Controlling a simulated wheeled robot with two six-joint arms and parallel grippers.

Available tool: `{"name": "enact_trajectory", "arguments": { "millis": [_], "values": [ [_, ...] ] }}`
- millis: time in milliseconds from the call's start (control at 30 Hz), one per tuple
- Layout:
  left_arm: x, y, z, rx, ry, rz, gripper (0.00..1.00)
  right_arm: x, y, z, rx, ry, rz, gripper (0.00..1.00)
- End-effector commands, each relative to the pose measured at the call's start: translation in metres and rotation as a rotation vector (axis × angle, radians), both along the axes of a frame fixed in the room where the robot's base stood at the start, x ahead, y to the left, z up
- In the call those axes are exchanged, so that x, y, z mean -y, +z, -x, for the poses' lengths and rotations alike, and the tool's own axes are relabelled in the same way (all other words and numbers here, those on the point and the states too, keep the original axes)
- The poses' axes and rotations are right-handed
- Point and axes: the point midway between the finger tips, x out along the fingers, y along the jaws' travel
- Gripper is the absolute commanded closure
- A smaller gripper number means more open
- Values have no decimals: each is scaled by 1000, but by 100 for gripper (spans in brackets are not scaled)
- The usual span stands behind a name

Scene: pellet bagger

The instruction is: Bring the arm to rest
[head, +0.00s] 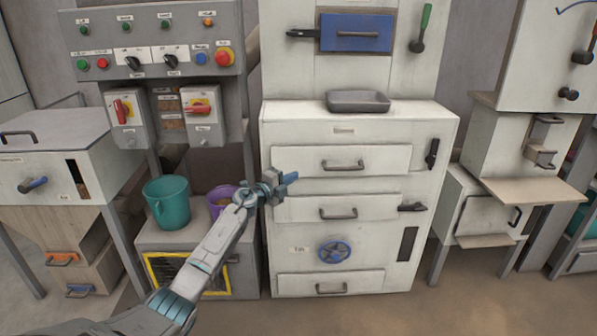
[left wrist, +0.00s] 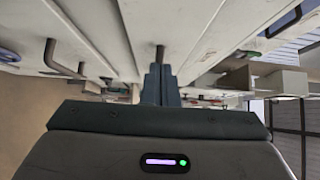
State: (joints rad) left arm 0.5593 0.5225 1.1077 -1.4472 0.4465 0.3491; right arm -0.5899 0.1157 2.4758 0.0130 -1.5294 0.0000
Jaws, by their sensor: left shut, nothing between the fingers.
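My left arm comes in from the lower left in the head view. Its gripper (head: 284,183) is held in front of the white drawer cabinet (head: 435,125), near the left end of the upper drawers. In the left wrist view the two dark fingers (left wrist: 160,85) are together with nothing between them. A grey drawer handle shows just beyond the fingertips in the wrist view; I cannot tell whether they touch anything. My right gripper is in neither view.
A teal bucket (head: 167,203) and a purple container (head: 219,203) stand on a low box left of the gripper. A grey tray (head: 358,101) lies on the cabinet top. A control panel (head: 152,40) is above left. Floor at the lower right is clear.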

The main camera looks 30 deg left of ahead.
Motion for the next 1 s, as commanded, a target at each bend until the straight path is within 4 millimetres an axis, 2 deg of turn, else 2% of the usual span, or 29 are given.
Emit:
{"name": "enact_trajectory", "arguments": {
  "millis": [67, 300, 500, 733, 767, 867, 967, 1000],
  "values": [
    [-3, 1, 15, -2, -1, -5, 100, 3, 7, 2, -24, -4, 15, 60],
    [-9, 0, 49, -2, -1, -2, 100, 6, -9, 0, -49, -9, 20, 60],
    [-11, -1, 60, -1, -2, 1, 100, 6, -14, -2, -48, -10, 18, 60],
    [-10, -5, 62, -5, 2, 13, 100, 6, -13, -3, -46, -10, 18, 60],
    [-10, -9, 63, -9, 7, 27, 100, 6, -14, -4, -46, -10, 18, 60],
    [-6, -38, 71, -38, 41, 111, 100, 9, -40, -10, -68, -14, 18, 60],
    [-1, -92, 92, -99, 122, 255, 100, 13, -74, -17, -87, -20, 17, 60],
    [1, -119, 105, -132, 168, 322, 100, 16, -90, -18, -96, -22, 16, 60]
  ]
}}
